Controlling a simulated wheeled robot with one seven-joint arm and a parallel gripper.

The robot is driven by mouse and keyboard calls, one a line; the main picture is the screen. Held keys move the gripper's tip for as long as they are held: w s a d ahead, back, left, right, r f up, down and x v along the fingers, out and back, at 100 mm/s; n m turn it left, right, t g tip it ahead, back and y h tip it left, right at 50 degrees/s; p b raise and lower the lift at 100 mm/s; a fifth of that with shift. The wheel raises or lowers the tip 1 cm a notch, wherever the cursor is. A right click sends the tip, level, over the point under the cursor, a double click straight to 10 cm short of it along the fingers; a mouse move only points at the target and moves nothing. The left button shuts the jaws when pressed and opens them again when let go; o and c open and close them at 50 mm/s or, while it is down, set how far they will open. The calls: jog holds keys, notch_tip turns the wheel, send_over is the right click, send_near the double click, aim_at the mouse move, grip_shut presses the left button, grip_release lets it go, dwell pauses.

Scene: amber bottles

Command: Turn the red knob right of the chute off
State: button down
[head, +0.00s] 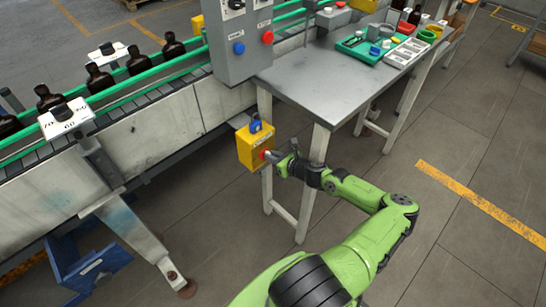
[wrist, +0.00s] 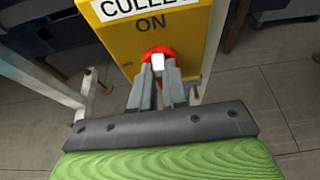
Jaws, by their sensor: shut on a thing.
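The red knob (wrist: 146,57) is on the front of a yellow box (wrist: 190,28) whose label reads "CULLET", cut off at the top edge, with "ON" below it. The knob shows a white patch between my fingertips. My gripper (wrist: 159,72) is shut on the knob, one finger on each side, and hides much of it. In the head view the yellow box (head: 249,147) is beside the grey table's leg, and my gripper (head: 268,156) reaches its front from the right. I cannot identify the chute.
A blue padlock-like piece (head: 255,125) sits on top of the yellow box. The grey table (head: 325,85) stands close above my forearm, with a leg (head: 317,150) right behind it. The conveyor (head: 150,135) with brown bottles runs at left. Floor at right is clear.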

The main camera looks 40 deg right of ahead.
jog(key=shift+a+f+n+t+h+b, duration=0.45)
jog(key=shift+n+h+b, duration=0.9)
jog(key=shift+n, duration=0.9)
jog(key=shift+a+f+n+t+h+b, duration=0.3)
jog(key=shift+n+t+h+b, duration=0.45)
jog(key=shift+n+b, duration=1.2)
jog(key=shift+a+f+n+t+h+b, duration=0.4)
jog(key=shift+n+h+b, duration=0.9)
jog(key=shift+n, duration=1.2)
jog(key=c, duration=1.1)
grip_release()
jog(key=shift+c, duration=0.2)
jog(key=shift+s+d, duration=0.1)
